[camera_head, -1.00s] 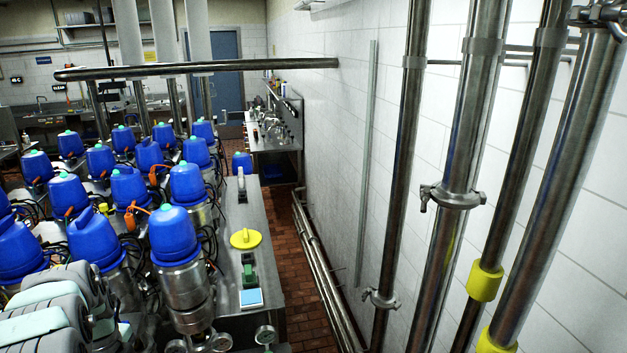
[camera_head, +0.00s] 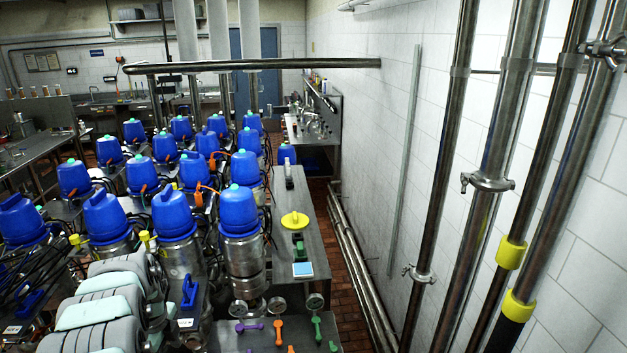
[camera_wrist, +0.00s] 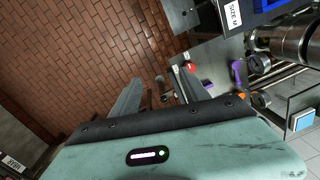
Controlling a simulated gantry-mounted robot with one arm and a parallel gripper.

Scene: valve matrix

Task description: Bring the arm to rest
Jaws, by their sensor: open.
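My gripper (camera_wrist: 158,84) shows in the wrist view beyond its mint-green body with a dark band. Its two grey fingers stand apart with nothing held between them. Below it are a red-brown brick floor (camera_wrist: 110,45) and the corner of a steel table. My arm's grey and mint-green links (camera_head: 105,305) show at the lower left of the head view, folded close together. The gripper itself does not show in the head view.
Rows of blue-capped valves (camera_head: 240,210) fill the left and middle. A steel bench (camera_head: 305,235) carries a yellow disc (camera_head: 295,220). Purple (camera_head: 250,326), orange and green tools lie at the front. Vertical pipes (camera_head: 490,180) stand along the right wall.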

